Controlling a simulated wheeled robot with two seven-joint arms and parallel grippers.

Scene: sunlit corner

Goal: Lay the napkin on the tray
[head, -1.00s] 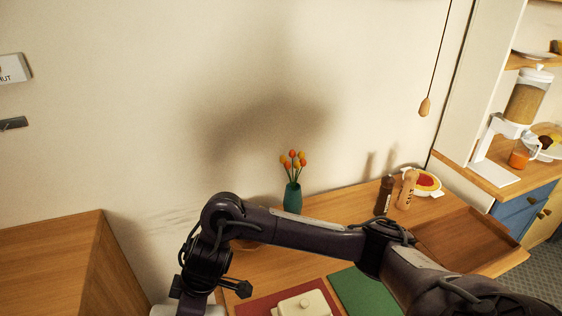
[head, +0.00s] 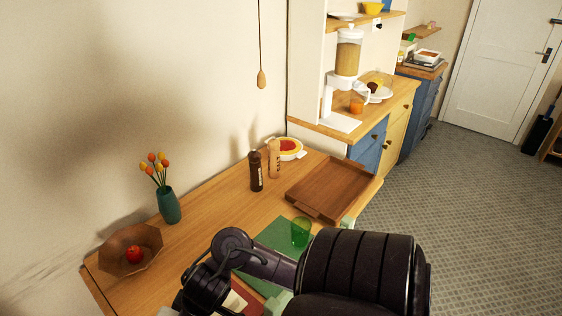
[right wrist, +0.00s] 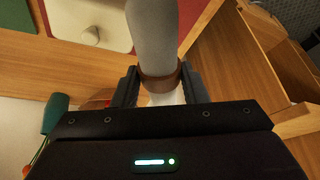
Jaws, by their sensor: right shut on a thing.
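The wooden tray (head: 326,187) lies on the table at its right end in the head view, and I see nothing on it. A rolled grey-white napkin (right wrist: 153,35) with a brown ring (right wrist: 158,85) around it is in the right wrist view. My right gripper (right wrist: 159,90) is shut on it, with one finger on each side at the ring. In the head view my right arm covers the front of the table, and its gripper and the napkin cannot be made out. My left gripper is not in view.
A green glass (head: 301,232) stands on a green mat (head: 268,240) in front of the tray. A dark bottle (head: 256,172), a wooden mill (head: 274,160) and a red-filled dish (head: 288,147) stand behind it. A teal vase (head: 169,205) and a bowl (head: 118,262) holding red fruit are left.

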